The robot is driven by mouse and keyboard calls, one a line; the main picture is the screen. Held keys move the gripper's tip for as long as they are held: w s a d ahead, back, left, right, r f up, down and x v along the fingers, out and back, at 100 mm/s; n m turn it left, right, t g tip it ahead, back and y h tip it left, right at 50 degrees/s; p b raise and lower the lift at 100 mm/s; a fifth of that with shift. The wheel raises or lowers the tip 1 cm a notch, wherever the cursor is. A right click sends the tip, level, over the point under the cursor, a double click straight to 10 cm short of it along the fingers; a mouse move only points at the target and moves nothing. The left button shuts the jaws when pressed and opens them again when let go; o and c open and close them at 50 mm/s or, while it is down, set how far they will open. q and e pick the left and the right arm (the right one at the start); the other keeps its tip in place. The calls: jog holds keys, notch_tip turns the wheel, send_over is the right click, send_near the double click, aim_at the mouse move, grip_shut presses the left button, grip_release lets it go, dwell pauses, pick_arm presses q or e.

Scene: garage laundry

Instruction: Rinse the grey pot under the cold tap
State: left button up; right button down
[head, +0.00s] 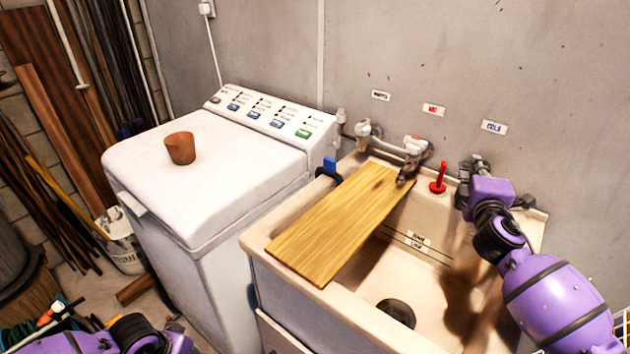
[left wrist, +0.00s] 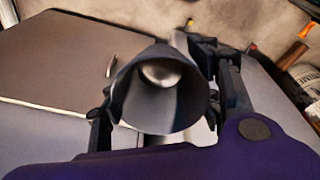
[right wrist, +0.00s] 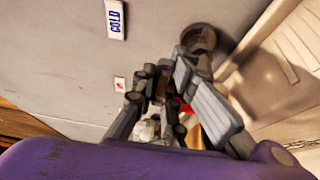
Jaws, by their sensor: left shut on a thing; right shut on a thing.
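The grey pot (left wrist: 160,98) sits between the fingers of my left gripper (left wrist: 160,112) in the left wrist view, its open mouth towards the camera. The left gripper is shut on it. The pot does not show in the head view. My right gripper (head: 474,180) is at the wall below the COLD label (head: 494,127). Its fingers are closed around the cold tap (head: 475,163), which they mostly hide. In the right wrist view the right gripper (right wrist: 172,100) is also below the COLD label (right wrist: 115,20). I cannot make out any running water.
A wooden board (head: 340,225) lies across the left of the sink (head: 372,312). The basin's right side is open, with a dark drain (head: 397,312). A red upright handle (head: 438,179) stands at the back. A brown pot (head: 180,148) is on the white washing machine (head: 235,170).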

pick_arm(q)
jog(key=shift+r, duration=0.15)
pick_arm(e)
jog(key=shift+m+h, duration=0.3)
jog(key=c, duration=1.8)
grip_release()
jog(key=shift+o, duration=0.2)
jog(key=v, duration=1.2)
pick_arm(q)
jog(key=shift+r, duration=0.1)
pick_arm(e)
jog(key=shift+r, duration=0.1)
